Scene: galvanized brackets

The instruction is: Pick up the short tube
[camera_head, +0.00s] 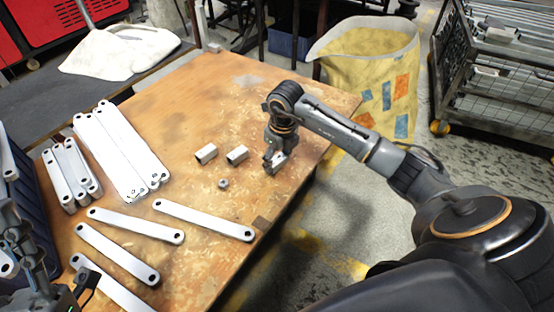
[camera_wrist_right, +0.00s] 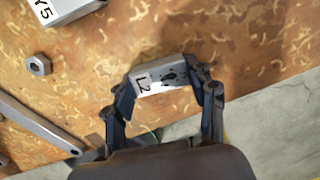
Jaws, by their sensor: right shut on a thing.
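My right gripper (camera_head: 275,164) is low over the right part of the wooden table. In the right wrist view its fingers (camera_wrist_right: 163,92) are shut on a short tube (camera_wrist_right: 160,76) marked L2, one finger at each end. I cannot tell whether this tube touches the table. Two more short tubes lie to the left of the gripper, a left one (camera_head: 205,154) and a right one (camera_head: 237,155). A tube marked Y5 (camera_wrist_right: 72,8) is partly cut off in the wrist view. Dark parts of my left arm show at the lower left; its finger state is unclear.
A hex nut (camera_head: 223,184) lies in front of the tubes. Several flat galvanized bars, such as this one (camera_head: 204,219), lie at the front and left of the table (camera_head: 205,105). A yellow bag (camera_head: 372,75) and a wire cage (camera_head: 492,85) stand beyond the right edge.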

